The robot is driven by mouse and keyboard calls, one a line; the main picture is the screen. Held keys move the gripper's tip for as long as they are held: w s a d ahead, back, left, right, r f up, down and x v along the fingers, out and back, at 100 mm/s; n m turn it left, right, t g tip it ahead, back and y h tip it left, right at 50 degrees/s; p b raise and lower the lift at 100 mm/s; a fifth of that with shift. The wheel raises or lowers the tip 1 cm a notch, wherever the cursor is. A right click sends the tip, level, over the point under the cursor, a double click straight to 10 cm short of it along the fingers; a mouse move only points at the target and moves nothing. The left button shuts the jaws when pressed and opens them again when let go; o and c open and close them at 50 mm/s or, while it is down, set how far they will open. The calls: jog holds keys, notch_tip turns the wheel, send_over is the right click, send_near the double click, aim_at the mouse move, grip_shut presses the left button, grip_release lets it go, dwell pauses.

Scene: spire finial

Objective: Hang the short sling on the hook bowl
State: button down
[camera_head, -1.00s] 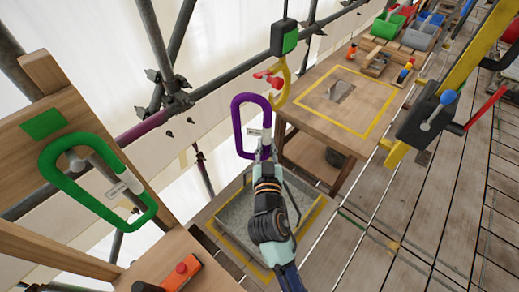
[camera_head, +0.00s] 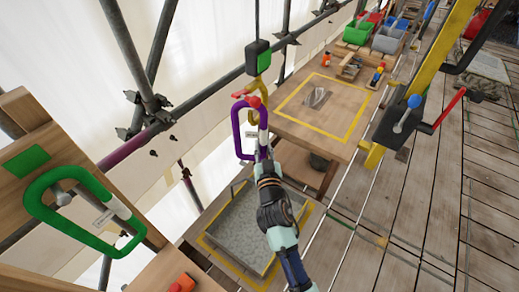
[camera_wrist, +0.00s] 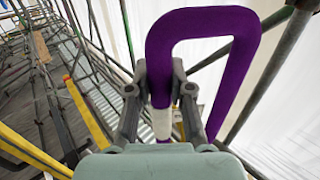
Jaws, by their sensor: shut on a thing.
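A purple sling (camera_head: 237,133), a rounded closed loop with a white sleeve and small tag, is held upright by my gripper (camera_head: 262,151). In the wrist view the fingers of my gripper (camera_wrist: 164,98) are shut on one side of the purple sling (camera_wrist: 242,62), at the white sleeve. A yellow hook (camera_head: 264,91) with a red latch (camera_head: 246,95) hangs below a black and green block (camera_head: 258,58). In the head view the sling's top overlaps the hook's lower part. I cannot tell whether the sling's top is in the bowl, touching it, or in front of it.
A larger green sling (camera_head: 43,217) hangs on a peg of the wooden rack at left. A wooden table (camera_head: 290,122) with a yellow outlined square stands behind the gripper. A grey tray (camera_head: 240,225) lies below. Scaffold poles (camera_head: 125,50) stand at left.

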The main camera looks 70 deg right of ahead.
jog(key=d+f+b, duration=0.3)
jog(key=f+b, duration=0.2)
jog(key=f, duration=0.1)
jog(key=shift+s+d, duration=0.35)
jog(key=shift+d, duration=0.05)
dwell(0.3)
jog(key=shift+f, duration=0.1)
dwell(0.4)
jog(key=c, duration=1)
grip_release()
jog(key=shift+o, duration=0.2)
jog(key=shift+a, duration=0.1)
